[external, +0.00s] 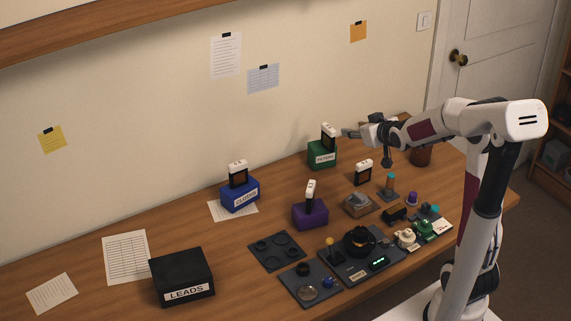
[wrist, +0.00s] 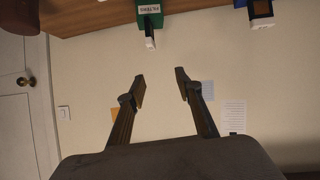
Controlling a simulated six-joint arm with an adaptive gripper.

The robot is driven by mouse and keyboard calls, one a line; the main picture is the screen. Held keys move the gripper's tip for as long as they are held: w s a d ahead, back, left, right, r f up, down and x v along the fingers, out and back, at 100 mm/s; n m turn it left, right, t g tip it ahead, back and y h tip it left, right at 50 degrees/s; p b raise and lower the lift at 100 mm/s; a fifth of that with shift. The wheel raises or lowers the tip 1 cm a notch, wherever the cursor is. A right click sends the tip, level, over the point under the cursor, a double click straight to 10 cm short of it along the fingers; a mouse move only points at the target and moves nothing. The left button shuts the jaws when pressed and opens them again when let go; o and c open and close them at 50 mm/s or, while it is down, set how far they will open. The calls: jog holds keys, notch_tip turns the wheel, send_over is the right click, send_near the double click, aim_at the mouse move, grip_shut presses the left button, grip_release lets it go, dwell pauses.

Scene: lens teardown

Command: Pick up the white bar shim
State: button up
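Several upright dark pieces with white tops are in view, and I cannot tell which is the white bar shim. One stands in the green FILTERS box (external: 322,157), with its white top (external: 328,128) up. Others stand in the blue CLOTHS box (external: 240,197) and the purple box (external: 310,216), and one stands on its own (external: 363,173). My gripper (external: 350,133) is at the back, just right of the green box's piece. In the wrist view my gripper (wrist: 160,80) is open and empty, with the green box (wrist: 149,7) and its white-ended piece (wrist: 150,39) beyond the fingers.
A black LEADS box (external: 182,278) stands at the front left. Dark trays (external: 277,251) and small parts crowd the front right of the table. A brown cup (external: 421,155) stands at the back right. The wall with pinned notes is behind. The table's left middle is fairly clear.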

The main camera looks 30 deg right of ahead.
aim_at(335, 132)
jog(key=w+d+f+t, duration=0.1)
jog(key=w+d+f, duration=0.1)
jog(key=w+f, duration=0.2)
jog(key=w+d+f+t, duration=0.1)
jog(key=w+f+t, duration=0.1)
jog(key=w+f, duration=0.2)
jog(key=w+d+f+t+y, duration=0.1)
jog(key=w+d+f+t, duration=0.1)
jog(key=w+f, duration=0.2)
jog(key=shift+w+d+f, duration=0.3)
jog(key=shift+w+f, duration=0.05)
jog(key=shift+f, duration=0.25)
jog(key=shift+d+f+t, duration=0.2)
jog(key=shift+f+t, duration=0.3)
jog(key=shift+f, duration=0.35)
jog(key=shift+w, duration=0.1)
jog(key=shift+w, duration=1.2)
